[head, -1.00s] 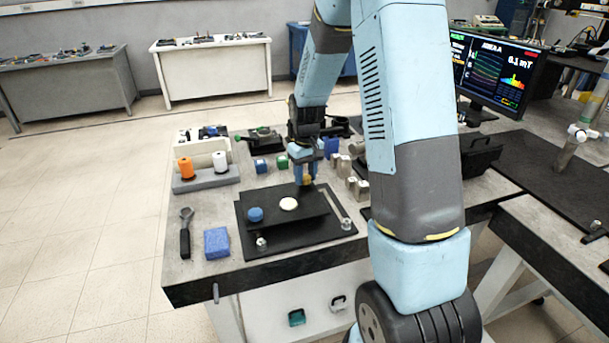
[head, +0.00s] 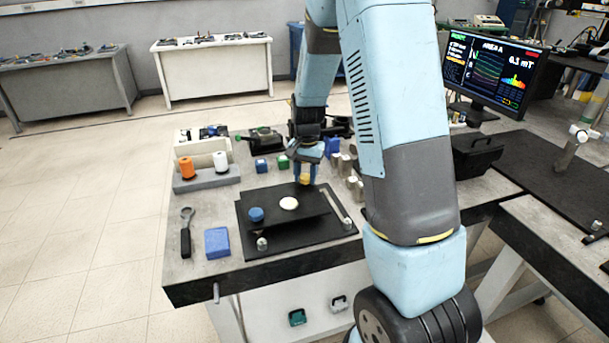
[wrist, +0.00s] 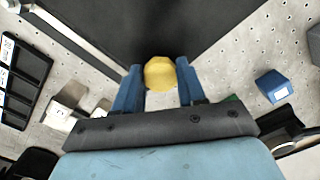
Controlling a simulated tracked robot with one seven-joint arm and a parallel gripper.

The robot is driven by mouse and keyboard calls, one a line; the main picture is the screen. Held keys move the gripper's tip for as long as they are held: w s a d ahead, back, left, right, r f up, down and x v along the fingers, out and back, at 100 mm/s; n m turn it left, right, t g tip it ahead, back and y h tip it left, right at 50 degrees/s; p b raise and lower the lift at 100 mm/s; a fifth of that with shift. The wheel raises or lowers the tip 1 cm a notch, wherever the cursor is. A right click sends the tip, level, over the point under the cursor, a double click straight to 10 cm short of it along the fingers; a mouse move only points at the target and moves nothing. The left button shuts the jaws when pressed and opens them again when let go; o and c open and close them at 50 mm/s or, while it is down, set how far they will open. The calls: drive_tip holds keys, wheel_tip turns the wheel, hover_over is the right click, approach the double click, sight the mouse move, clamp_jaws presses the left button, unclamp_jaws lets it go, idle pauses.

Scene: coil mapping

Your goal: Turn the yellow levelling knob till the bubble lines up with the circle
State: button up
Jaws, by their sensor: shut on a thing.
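The yellow levelling knob (wrist: 160,73) sits at the edge of the black levelling plate (wrist: 130,25) in the wrist view. My gripper (wrist: 160,85) has its blue fingers on either side of the knob and is shut on it. In the head view the gripper (head: 306,176) points down at the plate's back right corner, with a bit of the yellow knob (head: 305,179) showing. A blue knob (head: 256,214) is on the plate's left part. The pale round level (head: 289,203) lies on the plate's middle; its bubble and circle are too small to tell.
Orange and white spools (head: 186,167) stand on a grey stand behind. Metal blocks (head: 353,184) are close to the right of my gripper. A monitor (head: 488,68) stands at the back right.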

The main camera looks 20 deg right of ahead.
sight(307, 175)
drive_tip(key=shift+s+f+m, duration=0.1)
drive_tip(key=shift+m, duration=0.5)
drive_tip(key=o, duration=1)
drive_tip(key=shift+o, duration=0.2)
wheel_tip(307, 175, up, 14)
drive_tip(key=shift+w+d, duration=0.2)
drive_tip(key=shift+f, duration=0.1)
